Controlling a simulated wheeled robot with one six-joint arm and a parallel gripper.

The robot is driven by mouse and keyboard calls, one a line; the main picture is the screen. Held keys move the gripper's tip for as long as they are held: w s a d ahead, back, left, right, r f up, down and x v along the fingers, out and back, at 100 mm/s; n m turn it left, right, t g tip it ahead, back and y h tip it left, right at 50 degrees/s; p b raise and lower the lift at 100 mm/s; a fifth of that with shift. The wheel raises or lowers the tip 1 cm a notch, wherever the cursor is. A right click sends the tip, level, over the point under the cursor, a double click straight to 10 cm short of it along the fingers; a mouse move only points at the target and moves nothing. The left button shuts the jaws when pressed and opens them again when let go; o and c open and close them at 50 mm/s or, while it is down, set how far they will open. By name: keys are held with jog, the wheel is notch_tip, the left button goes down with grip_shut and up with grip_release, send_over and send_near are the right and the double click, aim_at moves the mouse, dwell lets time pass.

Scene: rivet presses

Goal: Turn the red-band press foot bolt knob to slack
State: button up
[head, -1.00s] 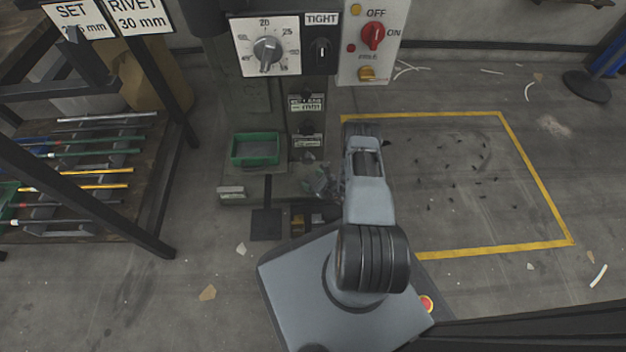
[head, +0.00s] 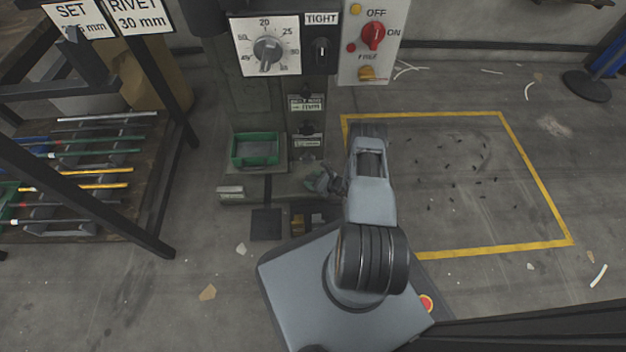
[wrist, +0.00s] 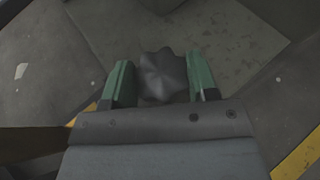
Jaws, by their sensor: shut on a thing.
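The foot bolt knob (wrist: 163,76) is a dark grey lobed knob low at the press base, seen from above in the wrist view. My gripper (wrist: 162,82) has its two green fingers on either side of it, shut on it. In the head view my gripper (head: 322,183) is low at the front of the press foot (head: 235,196), and the knob cannot be made out there. I see no red band.
A green bin (head: 255,150) sits on the press beside my gripper. A dial (head: 267,48) and a red switch (head: 373,36) are higher up. A rack of rods (head: 95,172) stands left. The yellow-lined floor area (head: 470,180) at right holds only small scraps.

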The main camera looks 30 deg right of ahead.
jog(key=n+g+y, duration=0.2)
jog(key=n+y, duration=0.1)
jog(key=shift+w+d+g, duration=0.1)
jog(key=shift+d+g, duration=0.05)
jog(key=shift+g, duration=0.15)
jog(key=shift+n+g+y, duration=1.1)
jog(key=shift+n+g, duration=0.7)
jog(key=shift+n, duration=0.2)
jog(key=o, duration=0.9)
jog(key=v, duration=0.4)
jog(key=p+v, duration=0.1)
jog(key=v, duration=0.8)
jog(key=shift+w+d+r, duration=0.1)
jog(key=shift+w+d, duration=0.05)
jog(key=shift+d, duration=0.3)
